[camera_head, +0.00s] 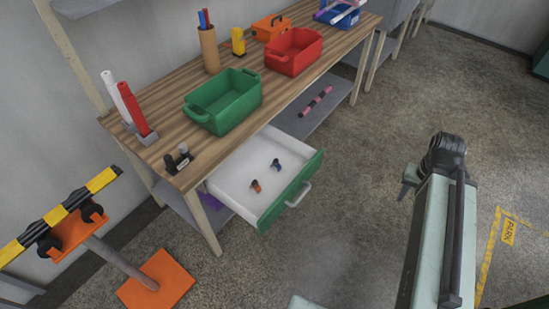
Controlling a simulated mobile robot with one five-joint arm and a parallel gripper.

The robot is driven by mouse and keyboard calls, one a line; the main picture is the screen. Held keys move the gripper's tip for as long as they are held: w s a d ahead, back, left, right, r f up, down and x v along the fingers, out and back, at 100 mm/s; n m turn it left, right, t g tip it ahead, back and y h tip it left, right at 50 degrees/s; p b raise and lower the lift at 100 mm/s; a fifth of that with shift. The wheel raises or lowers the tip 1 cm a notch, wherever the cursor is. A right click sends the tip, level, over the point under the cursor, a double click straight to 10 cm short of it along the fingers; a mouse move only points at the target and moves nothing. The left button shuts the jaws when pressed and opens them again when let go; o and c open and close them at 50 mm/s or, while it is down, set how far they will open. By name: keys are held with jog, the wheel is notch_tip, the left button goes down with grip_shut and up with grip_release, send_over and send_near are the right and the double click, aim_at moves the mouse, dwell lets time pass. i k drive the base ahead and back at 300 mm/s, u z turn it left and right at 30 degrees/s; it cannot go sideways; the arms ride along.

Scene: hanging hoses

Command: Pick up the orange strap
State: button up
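A small orange item with a dark part (256,186), which looks like the orange strap, lies in the open white drawer (233,184) under the workbench. A similar small blue and dark item (276,165) lies to its upper right in the same drawer. My arm rises at the right of the view, well apart from the drawer. A small grey-green part beside the arm's dark joint looks like part of my gripper (408,182). Its fingers do not show clearly, so I cannot tell whether it is open or shut.
The wooden workbench (170,136) carries a green bin (224,101), a red bin (294,52) and several tools. The drawer's green front (291,194) sticks out over the floor. An orange-based barrier post (157,280) stands at lower left. The floor between drawer and arm is clear.

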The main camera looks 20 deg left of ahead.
aim_at(255, 184)
jog(key=u, duration=0.1)
jog(key=i, duration=0.8)
jog(key=u, duration=4.2)
